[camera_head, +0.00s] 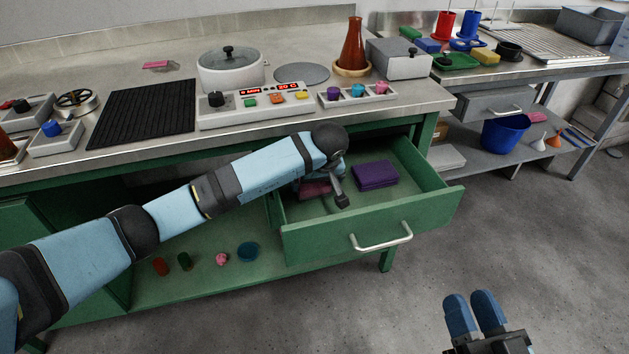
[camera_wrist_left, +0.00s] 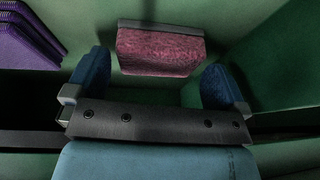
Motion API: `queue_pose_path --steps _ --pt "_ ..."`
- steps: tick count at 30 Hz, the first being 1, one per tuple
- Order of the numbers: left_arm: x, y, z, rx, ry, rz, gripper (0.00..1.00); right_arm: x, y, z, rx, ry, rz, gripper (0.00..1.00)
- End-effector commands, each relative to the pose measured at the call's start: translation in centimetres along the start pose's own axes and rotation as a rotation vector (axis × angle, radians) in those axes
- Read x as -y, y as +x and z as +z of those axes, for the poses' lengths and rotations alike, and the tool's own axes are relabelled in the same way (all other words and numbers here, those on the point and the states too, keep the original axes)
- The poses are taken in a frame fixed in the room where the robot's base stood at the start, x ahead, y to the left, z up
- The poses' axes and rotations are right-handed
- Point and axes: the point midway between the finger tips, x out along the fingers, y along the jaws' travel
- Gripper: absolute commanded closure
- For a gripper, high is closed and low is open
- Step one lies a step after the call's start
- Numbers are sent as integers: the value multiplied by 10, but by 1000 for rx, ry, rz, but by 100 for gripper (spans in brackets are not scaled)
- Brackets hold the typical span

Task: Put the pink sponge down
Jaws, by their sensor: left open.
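The pink sponge (camera_wrist_left: 160,55) lies in the open green drawer (camera_head: 372,226), with a grey strip along its far edge in the left wrist view. My left gripper (camera_wrist_left: 160,88) is open inside the drawer. Its blue fingers stand apart on either side of the sponge's near end, with green visible between each finger and the sponge. In the head view my left arm partly covers the sponge (camera_head: 315,190). My right gripper (camera_head: 474,312) is over the floor at the lower right, empty, its blue fingers close together.
A purple stack (camera_head: 376,175) lies in the drawer, right of the sponge. The drawer walls surround my left gripper. Above is the worktop with a pot (camera_head: 230,75), control panel (camera_head: 254,106) and brown flask (camera_head: 353,48). Another pink item (camera_head: 160,65) lies on the worktop.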

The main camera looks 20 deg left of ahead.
Motion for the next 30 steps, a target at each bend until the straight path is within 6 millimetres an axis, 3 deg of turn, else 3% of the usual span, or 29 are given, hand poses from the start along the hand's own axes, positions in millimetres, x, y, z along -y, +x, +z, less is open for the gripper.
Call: queue_pose_path --steps 4,7,15,30 --pt "0 -35 -3 -4 1 3 0 1 1 -12 -21 -8 6 63" --pt "0 -58 -3 -4 1 2 0 -6 -4 5 60 -12 38 63" --pt "0 -100 -1 -1 1 0 0 -16 -9 24 160 -29 75 63" --pt "0 -109 0 0 0 -1 0 -19 -11 30 185 -33 83 63"
